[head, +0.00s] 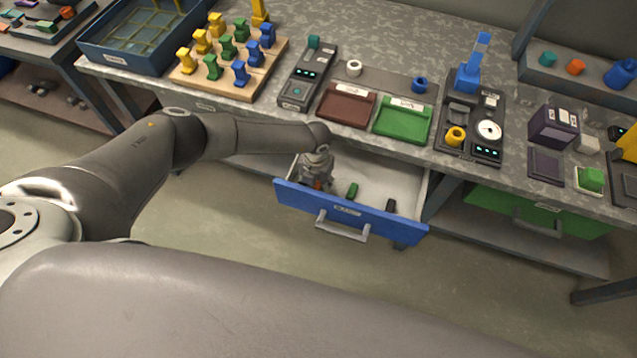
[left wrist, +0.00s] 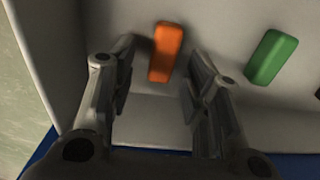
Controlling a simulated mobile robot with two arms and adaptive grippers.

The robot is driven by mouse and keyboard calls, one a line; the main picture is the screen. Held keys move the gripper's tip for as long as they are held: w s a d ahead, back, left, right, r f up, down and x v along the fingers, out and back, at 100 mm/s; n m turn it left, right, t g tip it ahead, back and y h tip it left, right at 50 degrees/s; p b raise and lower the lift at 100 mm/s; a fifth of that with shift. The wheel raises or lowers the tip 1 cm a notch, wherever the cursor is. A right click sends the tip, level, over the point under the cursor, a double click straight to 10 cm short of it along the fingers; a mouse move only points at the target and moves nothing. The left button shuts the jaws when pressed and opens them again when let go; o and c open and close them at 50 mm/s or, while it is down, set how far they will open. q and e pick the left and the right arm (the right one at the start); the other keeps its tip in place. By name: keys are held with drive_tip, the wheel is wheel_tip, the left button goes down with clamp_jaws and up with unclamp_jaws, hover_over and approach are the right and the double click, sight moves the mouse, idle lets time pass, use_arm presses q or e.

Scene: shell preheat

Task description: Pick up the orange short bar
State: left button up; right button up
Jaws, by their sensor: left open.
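The orange short bar (left wrist: 165,52) lies on the floor of the open blue-fronted drawer (head: 352,213). In the left wrist view it stands between and just beyond the two fingertips of my left gripper (left wrist: 157,75), which are apart with nothing held. In the head view my left gripper (head: 316,172) reaches down into the left part of the drawer, and only a small bit of the orange bar (head: 317,185) shows below it. My right gripper is not in view.
A green bar (left wrist: 271,57) lies to the right of the orange one in the drawer, and a dark bar (head: 391,206) lies farther right. The drawer's left wall and blue front are close to my gripper. The worktop (head: 380,55) above carries trays and devices.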

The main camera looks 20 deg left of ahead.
use_arm(q)
clamp_jaws()
drive_tip(key=shift+r, duration=0.1)
